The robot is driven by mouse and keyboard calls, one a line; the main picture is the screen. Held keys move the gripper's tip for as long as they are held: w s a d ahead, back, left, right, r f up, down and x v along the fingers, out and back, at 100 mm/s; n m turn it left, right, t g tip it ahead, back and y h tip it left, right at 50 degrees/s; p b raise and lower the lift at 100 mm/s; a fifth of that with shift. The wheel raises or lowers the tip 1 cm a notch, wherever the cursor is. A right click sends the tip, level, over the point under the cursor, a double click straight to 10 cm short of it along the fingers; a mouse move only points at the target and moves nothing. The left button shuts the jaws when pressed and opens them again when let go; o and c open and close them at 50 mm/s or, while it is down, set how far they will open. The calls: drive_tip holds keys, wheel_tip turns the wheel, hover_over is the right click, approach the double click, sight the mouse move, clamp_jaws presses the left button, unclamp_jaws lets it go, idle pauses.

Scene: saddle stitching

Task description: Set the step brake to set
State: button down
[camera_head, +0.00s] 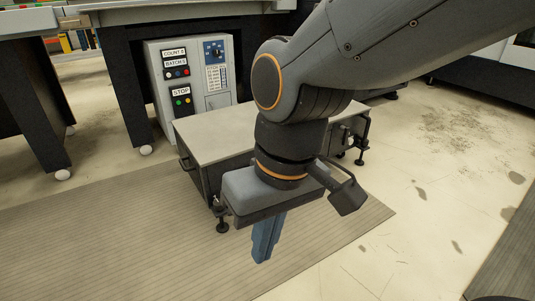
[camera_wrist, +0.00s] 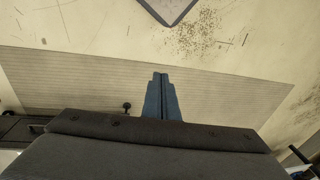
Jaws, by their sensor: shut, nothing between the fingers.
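The step (camera_head: 215,132) is a low dark unit with a flat pale top, standing on the floor behind my arm. Its levelling foot (camera_head: 222,226) shows at the front corner, and a bar handle (camera_head: 186,165) at its left. Dark fittings (camera_head: 345,140) show at its right end. I cannot tell which part is the brake or how it is set; my arm hides much of the front. My gripper (camera_head: 264,258) points down in front of the step, blue fingers together and empty. In the wrist view the fingers (camera_wrist: 160,95) show over the mat, with part of the step (camera_wrist: 14,130) at lower left.
A grey control cabinet (camera_head: 190,75) with coloured buttons and a dial stands behind the step. Dark-legged benches (camera_head: 118,80) stand at the left. A ribbed mat (camera_head: 110,240) covers the floor in front.

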drive_tip(key=w+a+f+t+y, duration=0.1)
drive_tip(key=w+f+t, duration=0.15)
drive_tip(key=w, duration=0.85)
drive_tip(key=w+a+f+t, duration=0.2)
drive_tip(key=w+f, duration=0.2)
drive_tip(key=w, duration=0.7)
drive_tip(key=w+a+f+t+y, duration=0.1)
drive_tip(key=w+f+t, duration=0.15)
drive_tip(key=w, duration=0.85)
drive_tip(key=w+d+f+t+y, duration=0.4)
drive_tip(key=w+f+t, duration=0.1)
drive_tip(key=w+f, duration=1)
drive_tip(key=shift+w+d+f+t+y+p, duration=0.15)
drive_tip(key=shift+f+t+y+p, duration=0.15)
drive_tip(key=shift+f+p, duration=0.15)
